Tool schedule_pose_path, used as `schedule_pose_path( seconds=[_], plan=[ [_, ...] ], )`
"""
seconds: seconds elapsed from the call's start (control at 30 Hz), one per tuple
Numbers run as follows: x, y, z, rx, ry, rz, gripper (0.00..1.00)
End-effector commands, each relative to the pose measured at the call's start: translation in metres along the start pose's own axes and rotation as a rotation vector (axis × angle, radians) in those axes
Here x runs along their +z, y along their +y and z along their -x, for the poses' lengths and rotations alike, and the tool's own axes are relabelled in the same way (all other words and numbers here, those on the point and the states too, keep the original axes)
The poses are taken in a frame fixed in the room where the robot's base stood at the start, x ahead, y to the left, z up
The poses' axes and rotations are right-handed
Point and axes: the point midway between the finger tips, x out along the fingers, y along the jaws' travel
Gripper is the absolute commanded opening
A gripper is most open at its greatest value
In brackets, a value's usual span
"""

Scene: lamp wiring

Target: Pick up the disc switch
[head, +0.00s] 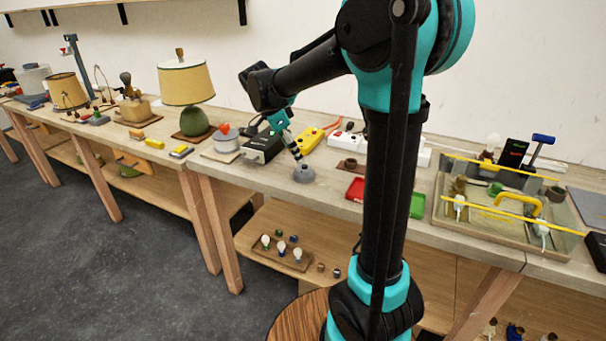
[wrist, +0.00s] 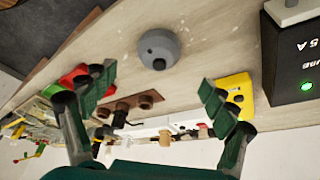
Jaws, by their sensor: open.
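The disc switch appears to be the small round grey piece (head: 304,174) lying on the bench top near its front edge. In the wrist view the grey disc (wrist: 160,48) shows a dark round spot on its face and lies beyond the fingertips, roughly centred between them. My gripper (wrist: 157,80) is open, with its two dark green ridged fingers spread wide and nothing between them. In the head view my gripper (head: 290,140) hangs just above and behind the disc, partly hard to make out. I cannot tell the exact gap to the disc.
A black box (head: 262,147) with a green light stands left of the disc. A red tray (head: 356,188) is to the right. Bare bench surrounds the disc.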

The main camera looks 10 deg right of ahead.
Motion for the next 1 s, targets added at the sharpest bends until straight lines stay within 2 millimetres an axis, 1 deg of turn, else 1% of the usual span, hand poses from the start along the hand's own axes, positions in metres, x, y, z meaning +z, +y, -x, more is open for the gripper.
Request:
schedule_pose_path(
  seconds=[0.03, 0.1, 0.2, 0.37, 0.57, 0.7, 0.8, 1.0],
  plan=[
    [0.0, 0.0, -0.009, 0.0, 0.0, -0.001, 0.85],
    [0.0, 0.0, -0.018, 0.001, 0.0, 0.0, 0.85],
    [-0.001, 0.0, -0.027, 0.001, 0.0, 0.0, 0.85],
    [-0.001, 0.001, -0.036, 0.001, 0.0, 0.0, 0.85],
    [-0.008, 0.003, -0.063, 0.001, 0.0, -0.001, 0.85],
    [-0.007, 0.002, -0.078, 0.0, 0.0, 0.0, 0.85],
    [-0.007, 0.002, -0.083, 0.0, 0.0, 0.001, 0.85],
    [-0.007, 0.002, -0.083, 0.0, 0.0, 0.001, 0.85]
  ],
)
